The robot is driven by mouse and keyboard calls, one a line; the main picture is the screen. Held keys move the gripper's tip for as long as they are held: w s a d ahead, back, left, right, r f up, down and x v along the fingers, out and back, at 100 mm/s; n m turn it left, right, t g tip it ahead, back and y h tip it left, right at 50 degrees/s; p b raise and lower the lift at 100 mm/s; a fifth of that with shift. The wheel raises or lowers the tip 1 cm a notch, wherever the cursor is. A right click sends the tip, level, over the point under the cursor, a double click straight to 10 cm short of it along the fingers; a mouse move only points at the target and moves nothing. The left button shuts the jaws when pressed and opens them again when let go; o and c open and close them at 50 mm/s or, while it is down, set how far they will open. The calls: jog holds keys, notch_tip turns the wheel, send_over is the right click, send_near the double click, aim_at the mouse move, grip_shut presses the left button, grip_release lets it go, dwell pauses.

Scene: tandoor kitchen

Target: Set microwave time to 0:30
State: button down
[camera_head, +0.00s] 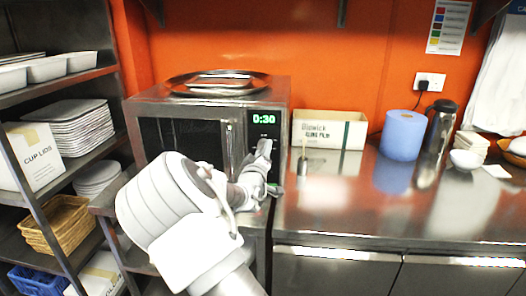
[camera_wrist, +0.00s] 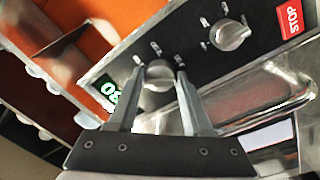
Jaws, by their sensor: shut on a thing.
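The microwave (camera_head: 183,110) stands on the steel counter at centre left, with its door shut. Its green display (camera_head: 264,119) reads 0:30. In the wrist view the display (camera_wrist: 110,92) is partly hidden behind a finger. My gripper (camera_wrist: 155,80) is at the control panel, its two fingers shut on the upper silver knob (camera_wrist: 159,74). A second knob (camera_wrist: 228,35) and a red STOP button (camera_wrist: 290,18) sit further along the panel, clear of the fingers. In the head view my arm hides the lower panel and part of the door.
A metal tray (camera_head: 217,83) lies on top of the microwave. A cling film box (camera_head: 329,131), a blue paper roll (camera_head: 402,136) and a flask (camera_head: 440,127) stand on the counter (camera_head: 345,205) to the right. Shelves with plates (camera_head: 68,124) are at the left.

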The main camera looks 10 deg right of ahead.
jog(key=shift+a+f, duration=0.1)
jog(key=shift+c, duration=1.8)
grip_release()
jog(key=shift+s, duration=0.1)
jog(key=v, duration=1.7)
jog(key=shift+p, duration=0.3)
jog(key=shift+s+f, duration=0.1)
